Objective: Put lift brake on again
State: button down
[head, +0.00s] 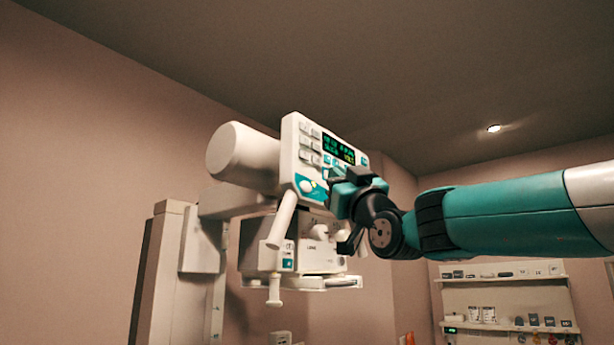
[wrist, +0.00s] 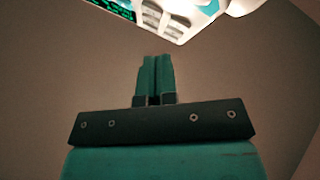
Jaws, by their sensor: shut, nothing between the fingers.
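A white X-ray tube head carries a control panel (head: 297,150) with a green-lit display (head: 338,148), grey buttons and teal markings. White handles (head: 283,220) hang below the panel. I cannot tell which control is the lift brake. My gripper (head: 333,188) is in front of the panel's lower right part and hides some of it. In the wrist view my gripper (wrist: 154,62) is shut, its two teal fingers together with nothing between them. The panel's lower edge (wrist: 160,18) shows above the fingertips there, with a visible gap in the picture. Contact cannot be judged in the head view.
A white column (head: 165,270) stands left of the tube head, joined by an arm. A collimator box (head: 310,258) hangs beneath it. A wall shelf (head: 500,283) with small items is at the lower right. The space above the panel is free.

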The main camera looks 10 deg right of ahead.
aim_at(306, 187)
jog(key=shift+w+a+p, duration=0.15)
jog(key=shift+w+a, duration=0.45)
jog(key=shift+w, duration=0.2)
jog(key=shift+w+a+p, duration=0.15)
jog(key=shift+w+a, duration=0.4)
jog(key=shift+w, duration=0.2)
jog(key=shift+w, duration=0.1)
dwell(0.8)
jog(key=shift+w+a, duration=0.25)
jog(key=shift+w+a, duration=0.25)
jog(key=shift+w, duration=0.05)
dwell(0.8)
jog(key=shift+s+d+b, duration=0.1)
jog(key=shift+b, duration=0.3)
jog(key=shift+s+d+b, duration=0.4)
jog(key=shift+s+b, duration=0.15)
jog(key=shift+b, duration=0.1)
